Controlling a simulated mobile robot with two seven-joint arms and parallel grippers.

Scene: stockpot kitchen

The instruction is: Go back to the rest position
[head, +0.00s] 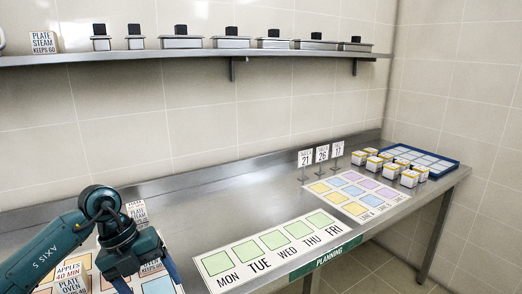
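My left arm comes in from the left in the head view, and its gripper (148,277) points down at the bottom edge. Its two fingers stand apart, with a printed card (151,267) showing between or behind them; I cannot tell whether they touch it. A card reading "APPLES 40 MIN" and "PLATE OVEN" (70,280) lies left of the gripper, partly hidden by my arm. Another plate-steam card (136,211) stands behind the wrist. My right gripper is out of view.
The steel counter (190,205) is bare in its middle. A planning board (215,264) with weekday squares lies at its front edge. A coloured board (322,187), number signs (321,154), small boxes (386,157) and a blue tray (430,157) are at right. A shelf (200,54) holds lidded pots.

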